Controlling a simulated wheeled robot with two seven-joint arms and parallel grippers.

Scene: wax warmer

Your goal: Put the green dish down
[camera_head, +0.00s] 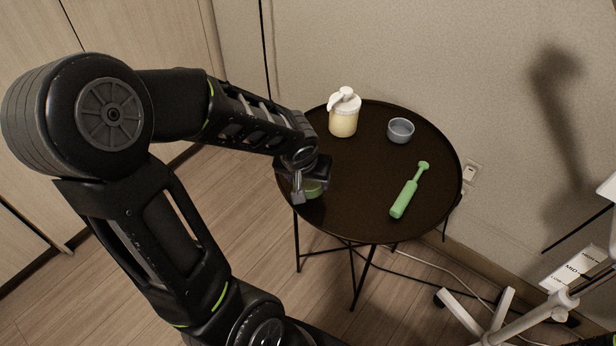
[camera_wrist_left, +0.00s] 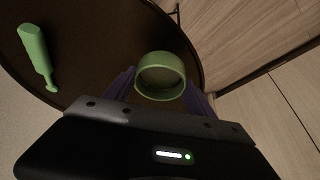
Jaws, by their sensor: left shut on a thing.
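The green dish (camera_wrist_left: 161,76) is a small round open cup. In the left wrist view it sits between the two fingers of my left gripper (camera_wrist_left: 163,88), which is shut on it. In the head view the dish (camera_head: 313,189) is mostly hidden by my left gripper (camera_head: 308,192), at the left edge of the round dark table (camera_head: 345,205). I cannot tell whether the dish touches the tabletop. My right gripper is not in view.
On the table are a cream pump bottle (camera_head: 344,115), a grey-blue bowl (camera_head: 400,130) and a green-handled tool (camera_head: 408,192), also in the wrist view (camera_wrist_left: 37,52). The table's middle is clear. A white wheeled stand (camera_head: 500,320) is at lower right.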

